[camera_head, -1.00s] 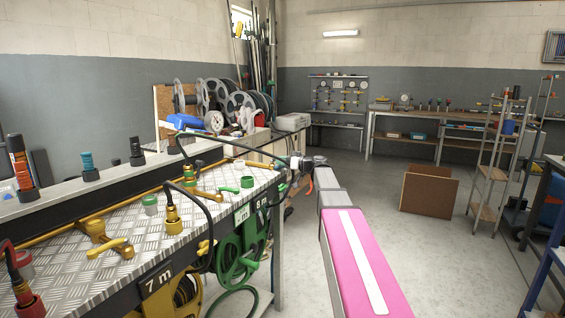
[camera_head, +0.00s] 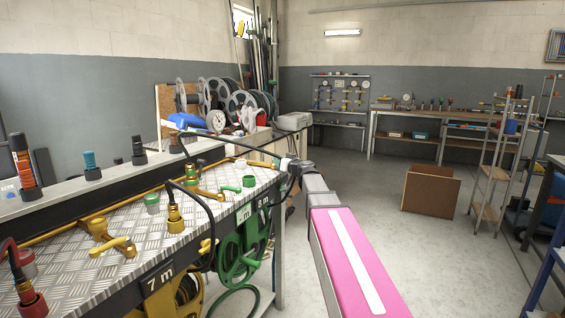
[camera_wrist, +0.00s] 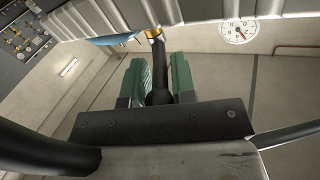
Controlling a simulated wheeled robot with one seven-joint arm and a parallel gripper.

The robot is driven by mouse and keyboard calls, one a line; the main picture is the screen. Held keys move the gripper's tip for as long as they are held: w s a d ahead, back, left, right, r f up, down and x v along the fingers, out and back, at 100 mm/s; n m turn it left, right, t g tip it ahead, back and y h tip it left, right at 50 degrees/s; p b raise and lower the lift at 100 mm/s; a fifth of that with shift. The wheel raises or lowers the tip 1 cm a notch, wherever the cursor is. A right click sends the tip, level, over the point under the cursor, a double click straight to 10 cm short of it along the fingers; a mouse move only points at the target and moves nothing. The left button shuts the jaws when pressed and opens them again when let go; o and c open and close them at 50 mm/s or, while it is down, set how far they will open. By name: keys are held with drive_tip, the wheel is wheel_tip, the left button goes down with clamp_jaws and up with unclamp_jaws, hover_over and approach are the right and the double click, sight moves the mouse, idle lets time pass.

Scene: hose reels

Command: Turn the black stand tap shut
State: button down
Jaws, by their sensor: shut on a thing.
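My gripper (camera_head: 292,167) is beyond the right end of the metal bench, small and partly hidden by my arm. In the wrist view its green-padded jaws (camera_wrist: 160,82) are shut on a black fitting (camera_wrist: 160,78) with a gold collar (camera_wrist: 153,33) above it. In the head view a black hose (camera_head: 235,142) arches from the bench to the gripper. I cannot make out the black stand tap clearly.
The treadplate bench (camera_head: 75,270) holds black hoses and a rail with an upright teal plug (camera_head: 90,163) and a black plug (camera_head: 138,152). Green hose reels (camera_head: 237,255) hang below its front. A brown box (camera_head: 430,190) stands on open floor to the right.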

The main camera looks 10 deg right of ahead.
drive_tip(key=shift+s+a+m+t+h, duration=0.15)
drive_tip(key=shift+a+m+t+h, duration=0.15)
drive_tip(key=shift+m+h, duration=0.4)
drive_tip(key=shift+s+a+m+t+h, duration=0.15)
drive_tip(key=shift+m+t+h, duration=0.25)
drive_tip(key=shift+h, duration=0.5)
drive_tip(key=shift+w, duration=0.1)
drive_tip(key=c, duration=1.1)
unclamp_jaws()
drive_tip(key=v, duration=1.1)
drive_tip(key=shift+a, duration=0.15)
